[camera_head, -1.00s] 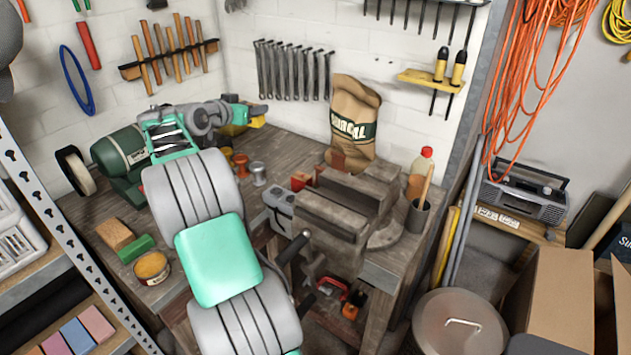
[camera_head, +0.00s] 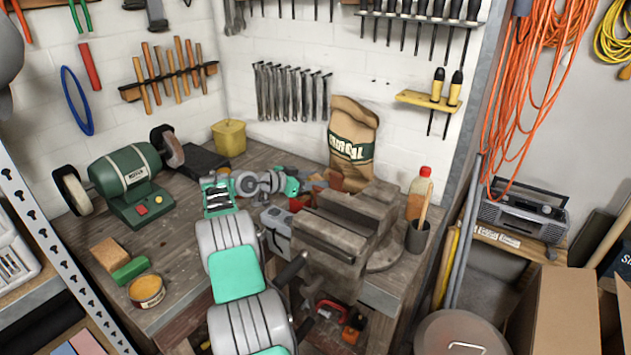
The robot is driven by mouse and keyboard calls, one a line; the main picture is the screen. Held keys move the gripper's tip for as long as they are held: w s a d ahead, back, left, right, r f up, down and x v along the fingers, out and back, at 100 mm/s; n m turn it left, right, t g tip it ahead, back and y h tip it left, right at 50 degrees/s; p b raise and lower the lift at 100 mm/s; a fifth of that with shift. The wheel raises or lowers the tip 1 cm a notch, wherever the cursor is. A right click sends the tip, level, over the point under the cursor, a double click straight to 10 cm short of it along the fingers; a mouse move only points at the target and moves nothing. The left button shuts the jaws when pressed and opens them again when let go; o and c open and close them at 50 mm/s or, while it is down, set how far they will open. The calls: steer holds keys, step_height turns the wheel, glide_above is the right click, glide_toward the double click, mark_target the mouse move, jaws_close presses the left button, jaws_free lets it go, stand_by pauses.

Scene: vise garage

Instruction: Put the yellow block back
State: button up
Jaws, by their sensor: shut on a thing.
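My gripper (camera_head: 303,187) is over the back of the workbench, just left of the vise (camera_head: 345,225) and in front of the paper bag (camera_head: 352,143). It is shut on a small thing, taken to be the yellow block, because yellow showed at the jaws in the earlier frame. The block cannot be made out clearly now; the jaws and wrist hide it. Whether it touches anything cannot be told.
The workbench (camera_head: 190,290) holds a green grinder (camera_head: 125,175), a yellow box (camera_head: 229,138), a brown block (camera_head: 108,253), a green block (camera_head: 130,270) and a tin (camera_head: 147,291). A bottle (camera_head: 419,195) and a cup (camera_head: 417,238) stand right of the vise.

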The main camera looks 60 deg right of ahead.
steer(key=shift+f+b, duration=0.5)
steer(key=shift+f+b, duration=0.3)
steer(key=shift+b, duration=0.05)
steer(key=o, duration=1.1)
